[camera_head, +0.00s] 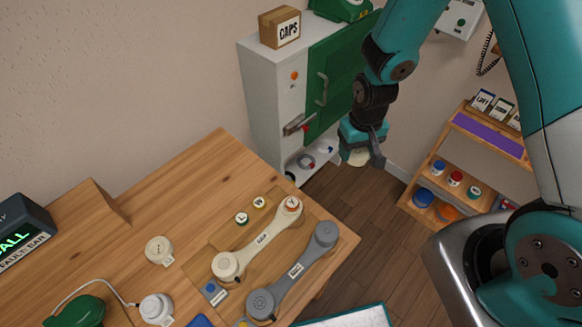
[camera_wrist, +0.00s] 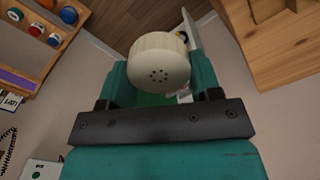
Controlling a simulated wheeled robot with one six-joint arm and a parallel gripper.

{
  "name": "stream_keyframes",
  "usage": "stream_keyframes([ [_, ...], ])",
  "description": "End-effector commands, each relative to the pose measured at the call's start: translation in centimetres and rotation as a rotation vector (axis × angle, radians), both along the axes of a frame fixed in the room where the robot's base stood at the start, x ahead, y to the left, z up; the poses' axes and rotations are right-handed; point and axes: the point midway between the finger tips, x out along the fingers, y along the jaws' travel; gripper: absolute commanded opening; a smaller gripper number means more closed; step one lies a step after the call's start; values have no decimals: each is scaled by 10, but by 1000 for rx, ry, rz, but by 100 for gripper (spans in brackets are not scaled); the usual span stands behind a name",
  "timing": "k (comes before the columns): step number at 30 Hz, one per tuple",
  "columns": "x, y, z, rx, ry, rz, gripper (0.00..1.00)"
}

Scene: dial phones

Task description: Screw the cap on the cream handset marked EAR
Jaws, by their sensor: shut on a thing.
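My gripper (camera_head: 362,150) is shut on a cream round cap (camera_wrist: 159,61), held in the air right of the table, in front of the cabinet. In the wrist view the cap's face with small holes shows between the fingers. The cream handset (camera_head: 258,238) lies on the wooden table, with a small label on its grip that I cannot read surely. Its lower-left end carries a cream round piece; its upper-right end shows an orange-red centre inside a cream rim. The gripper is well apart from it.
A grey handset (camera_head: 295,271) lies beside the cream one. Cream round pieces (camera_head: 159,250) and a green object (camera_head: 82,311) sit further left. A display (camera_head: 20,236) reads "FAULT EAR". A cabinet (camera_head: 265,95) with a green door (camera_head: 338,75) and a shelf (camera_head: 470,160) stand behind.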

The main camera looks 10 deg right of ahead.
Motion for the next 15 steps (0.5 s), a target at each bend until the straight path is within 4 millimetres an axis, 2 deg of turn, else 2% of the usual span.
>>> stream_keyframes([
  [1, -1, 24, -10, 1, -2, 41, 39],
  [3, -6, 56, -14, 1, -3, 85, 39],
  [6, -17, 98, -18, 1, -3, 141, 39],
  [9, -30, 132, -20, 1, -3, 186, 39],
  [12, -42, 154, -20, 1, -1, 217, 39],
  [15, -47, 165, -19, 1, -1, 231, 39],
])
